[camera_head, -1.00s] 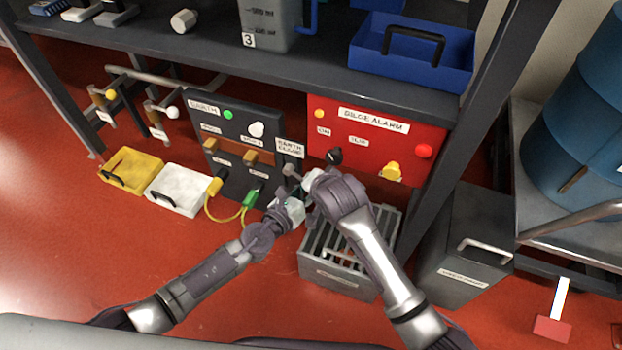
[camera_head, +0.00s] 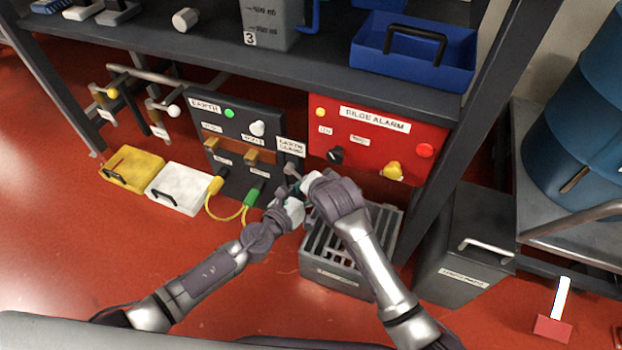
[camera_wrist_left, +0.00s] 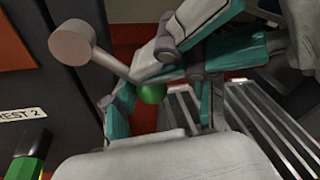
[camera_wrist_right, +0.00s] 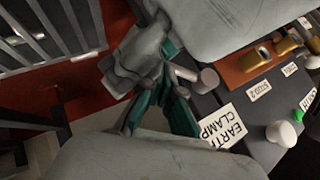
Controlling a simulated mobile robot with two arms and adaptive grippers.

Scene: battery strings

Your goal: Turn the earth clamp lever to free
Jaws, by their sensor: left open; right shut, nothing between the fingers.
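The earth clamp lever has a grey round hub (camera_head: 290,169) on the dark earth panel (camera_head: 234,186), by the "EARTH CLAMP" label (camera_wrist_right: 222,127). In the left wrist view its hub (camera_wrist_left: 72,42) carries a thin rod that slants down right to a green ball knob (camera_wrist_left: 152,93). My left gripper (camera_head: 299,199) is open just below the hub, and the knob shows between its fingers (camera_wrist_left: 163,108). Whether they touch it, I cannot tell. My right gripper (camera_head: 305,184) is shut and empty close beside the lever, crossing my left fingers in view. The knob is hidden in the head view.
Yellow and green plugs (camera_head: 251,197) with a looped cable are left of my grippers. A slatted grey crate (camera_head: 340,282) stands below right. The red bilge alarm panel (camera_head: 380,140) is above right. A shelf (camera_head: 200,60) overhangs the panels. Red floor is free at left.

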